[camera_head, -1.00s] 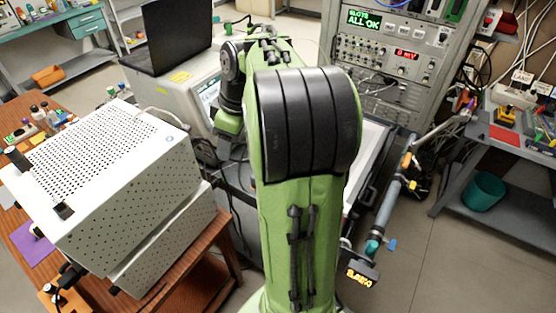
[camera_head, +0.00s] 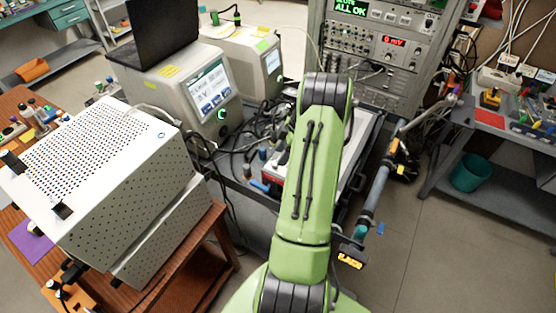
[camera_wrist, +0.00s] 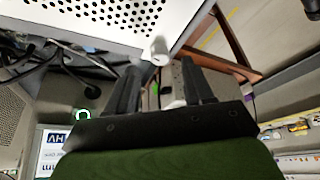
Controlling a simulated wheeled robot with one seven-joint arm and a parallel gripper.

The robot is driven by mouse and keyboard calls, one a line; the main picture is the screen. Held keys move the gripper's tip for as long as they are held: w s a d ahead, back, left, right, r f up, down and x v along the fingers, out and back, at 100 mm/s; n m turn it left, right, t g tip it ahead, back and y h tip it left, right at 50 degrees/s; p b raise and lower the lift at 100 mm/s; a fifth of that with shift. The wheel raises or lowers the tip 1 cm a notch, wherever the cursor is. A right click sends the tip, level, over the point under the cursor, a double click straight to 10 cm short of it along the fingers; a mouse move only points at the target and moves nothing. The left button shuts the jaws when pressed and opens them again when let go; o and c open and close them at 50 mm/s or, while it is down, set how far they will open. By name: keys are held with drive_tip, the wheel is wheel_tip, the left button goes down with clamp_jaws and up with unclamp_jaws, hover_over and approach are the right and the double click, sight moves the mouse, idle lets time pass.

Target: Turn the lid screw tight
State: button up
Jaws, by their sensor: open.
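The white perforated lid box (camera_head: 125,190) stands at the left in the head view, with its lid on top. Black knobs sit at its left corner (camera_head: 14,161) and front corner (camera_head: 63,210). In the wrist view, the perforated lid (camera_wrist: 110,14) fills the top, and a pale round knob (camera_wrist: 159,50) shows at its edge. I cannot tell whether it is one of the head-view knobs. My gripper (camera_wrist: 160,82) is open and empty, its dark fingers pointing toward the pale knob, apart from it. My arm hides the gripper in the head view.
The box stands on a brown wooden table (camera_head: 205,240). Instruments with a lit screen (camera_head: 210,92) and a laptop (camera_head: 160,30) stand behind it. Loose cables (camera_head: 245,130) lie behind my arm. An instrument rack (camera_head: 385,50) is at the back. Floor is free at the right.

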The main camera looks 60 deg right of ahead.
sight(275, 164)
drive_tip(key=x, duration=0.4)
clamp_jaws()
idle(0.4)
